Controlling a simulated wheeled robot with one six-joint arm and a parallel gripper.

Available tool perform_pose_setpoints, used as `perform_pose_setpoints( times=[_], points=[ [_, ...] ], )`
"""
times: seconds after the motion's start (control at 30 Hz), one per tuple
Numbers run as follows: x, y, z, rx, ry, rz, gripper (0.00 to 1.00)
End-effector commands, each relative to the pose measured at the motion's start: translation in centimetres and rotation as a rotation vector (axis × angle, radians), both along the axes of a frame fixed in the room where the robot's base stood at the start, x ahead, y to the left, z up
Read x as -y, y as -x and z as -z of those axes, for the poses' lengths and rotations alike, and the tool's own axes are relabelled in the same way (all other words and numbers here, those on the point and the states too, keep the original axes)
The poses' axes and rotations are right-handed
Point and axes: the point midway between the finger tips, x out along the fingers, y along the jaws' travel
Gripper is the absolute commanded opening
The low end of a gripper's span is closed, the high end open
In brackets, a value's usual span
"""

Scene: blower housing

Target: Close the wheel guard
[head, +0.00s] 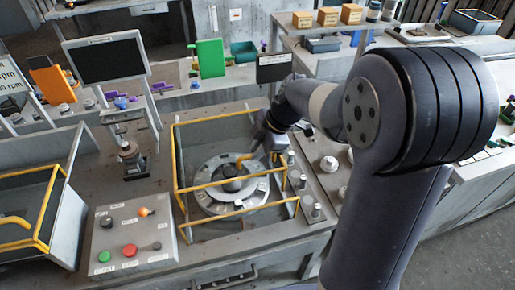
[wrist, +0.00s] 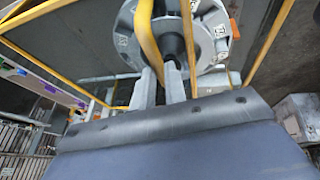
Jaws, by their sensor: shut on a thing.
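The wheel guard (head: 235,181) is a yellow tube frame around a round grey wheel (head: 213,200) with a dark hub, in a grey bay at the middle of the head view. I cannot tell how far the guard is swung. My gripper (head: 273,156) is at the guard's right side, above the wheel's right edge. In the wrist view my gripper (wrist: 163,74) has its fingers shut on a yellow guard bar (wrist: 148,40), with the wheel (wrist: 211,35) behind. The gripped part is partly hidden by the fingers.
A control panel (head: 133,232) with green and red buttons stands at the front left. A second bay with a yellow frame (head: 40,215) is at the far left. Metal pegs (head: 316,211) stand right of the guard. A dark screen (head: 105,59) rises behind left.

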Motion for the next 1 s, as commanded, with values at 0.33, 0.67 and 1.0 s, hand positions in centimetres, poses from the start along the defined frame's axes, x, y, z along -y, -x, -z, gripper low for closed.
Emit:
perform_pose_setpoints(
  times=[0.33, 0.67, 1.0],
  points=[
    [0.2, 0.7, 0.1, 0.002, -0.001, 0.001, 0.00],
    [1.2, 5.8, 0.1, 0.006, 0.000, 0.002, 0.00],
    [1.9, 9.1, -0.1, 0.003, 0.000, 0.001, 0.00]
  ],
)
